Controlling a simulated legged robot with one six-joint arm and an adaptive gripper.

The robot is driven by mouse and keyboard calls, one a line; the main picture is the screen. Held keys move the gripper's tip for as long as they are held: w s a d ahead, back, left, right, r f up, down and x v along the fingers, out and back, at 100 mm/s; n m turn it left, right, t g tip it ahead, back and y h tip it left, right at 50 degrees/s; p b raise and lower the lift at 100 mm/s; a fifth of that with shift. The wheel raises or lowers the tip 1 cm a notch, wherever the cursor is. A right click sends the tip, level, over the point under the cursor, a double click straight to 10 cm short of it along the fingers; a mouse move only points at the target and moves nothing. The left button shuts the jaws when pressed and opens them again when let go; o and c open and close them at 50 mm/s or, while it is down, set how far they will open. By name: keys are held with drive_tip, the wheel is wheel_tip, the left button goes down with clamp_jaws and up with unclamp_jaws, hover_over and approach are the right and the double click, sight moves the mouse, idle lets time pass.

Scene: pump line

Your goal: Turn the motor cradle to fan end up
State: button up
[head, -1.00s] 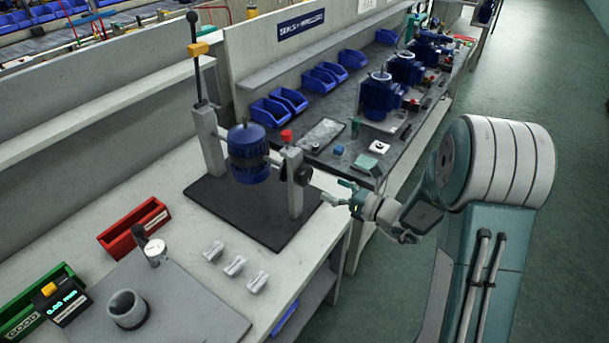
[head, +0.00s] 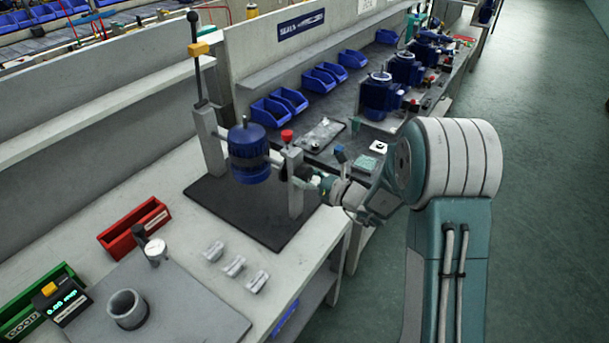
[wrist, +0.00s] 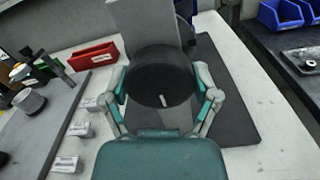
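The motor cradle has two grey posts (head: 296,205) on a dark base plate. A blue motor (head: 250,152) hangs upright between them in a dark band, with a small thin stub on top. A red knob (head: 287,136) tops the right post. A dark round handwheel (wrist: 160,78) with a white mark is on that post's outer side; in the head view it is mostly hidden. My gripper (head: 316,182) is at the wheel. In the wrist view its open fingers (wrist: 161,92) lie either side of the wheel's rim; I cannot tell whether they touch it.
A tall black lever with a yellow block (head: 198,48) rises from the left post. A red bin (head: 134,228), several small pale blocks (head: 233,266) and a grey ring (head: 127,309) are on the bench to the left. A second bench with motors (head: 381,95) stands behind; floor to the right is clear.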

drive_tip(key=shift+c, duration=0.2)
drive_tip(key=shift+n, duration=2.9)
drive_tip(key=o, duration=1.2)
drive_tip(key=shift+c, duration=0.2)
drive_tip(key=v, duration=1.1)
drive_tip(key=shift+s+d, duration=0.25)
drive_tip(key=shift+d, duration=0.1)
